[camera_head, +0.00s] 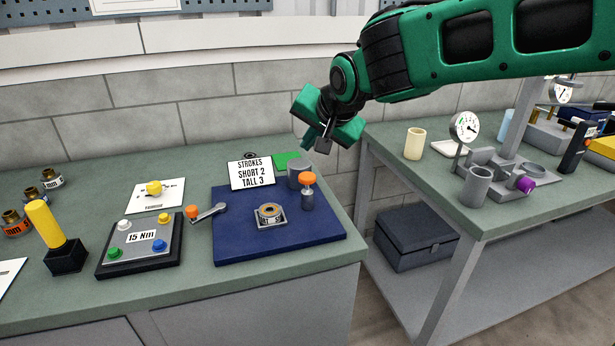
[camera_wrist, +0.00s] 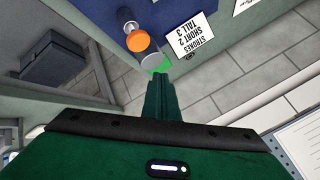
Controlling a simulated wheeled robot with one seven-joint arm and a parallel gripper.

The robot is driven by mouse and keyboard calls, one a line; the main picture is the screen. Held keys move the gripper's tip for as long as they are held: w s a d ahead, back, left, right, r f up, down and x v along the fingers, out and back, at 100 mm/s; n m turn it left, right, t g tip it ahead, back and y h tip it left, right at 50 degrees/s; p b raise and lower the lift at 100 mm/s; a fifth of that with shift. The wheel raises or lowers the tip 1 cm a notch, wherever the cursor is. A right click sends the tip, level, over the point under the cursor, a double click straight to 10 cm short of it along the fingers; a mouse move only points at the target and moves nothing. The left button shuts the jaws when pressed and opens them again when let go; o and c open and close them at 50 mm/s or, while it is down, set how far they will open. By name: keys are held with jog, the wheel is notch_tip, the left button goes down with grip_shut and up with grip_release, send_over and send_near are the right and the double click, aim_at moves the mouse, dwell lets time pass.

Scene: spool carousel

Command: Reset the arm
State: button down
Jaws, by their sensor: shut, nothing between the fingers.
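My green arm (camera_head: 480,45) reaches in from the upper right in the head view. My gripper (camera_head: 316,143) hangs in the air above the right end of the green-topped bench, behind the blue mat. In the wrist view my gripper (camera_wrist: 160,78) shows its dark green fingers together, with nothing held. Beyond the fingertips in that view are a grey cylinder (camera_wrist: 151,62), an orange knob (camera_wrist: 138,41) and a green patch (camera_wrist: 158,64). The fingers appear apart from them.
The blue mat (camera_head: 235,245) bears a small spool (camera_head: 269,212) in a holder. A "15 Nm" button box (camera_head: 140,245) and yellow-handled tool (camera_head: 45,222) stand left. A gap separates this bench from the right bench (camera_head: 550,190), which bears a gauge (camera_head: 465,127) and cups.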

jog(key=shift+d, duration=0.1)
jog(key=s+d+f+m+g+h, duration=0.1)
jog(key=s+d+f+g+h, duration=0.3)
jog(key=d, duration=1)
jog(key=s+d+f+t, duration=0.1)
jog(key=s+d+f, duration=0.35)
jog(key=d, duration=0.85)
jog(key=s+d+f+g, duration=0.1)
jog(key=s+d, duration=0.3)
jog(key=s, duration=0.4)
jog(key=s+d+f+g, duration=0.2)
jog(key=s+d+g, duration=0.1)
jog(key=s, duration=0.6)
jog(key=s+d+f+g, duration=0.1)
jog(key=s+d+f, duration=0.1)
jog(key=s+d, duration=0.3)
jog(key=s, duration=0.4)
jog(key=shift+s+f+m+g+y, duration=0.2)
jog(key=shift+s+m+g+y, duration=0.05)
jog(key=shift+m+g+y, duration=0.15)
jog(key=shift+d, duration=0.1)
jog(key=shift+w+f, duration=0.25)
jog(key=shift+w, duration=0.4)
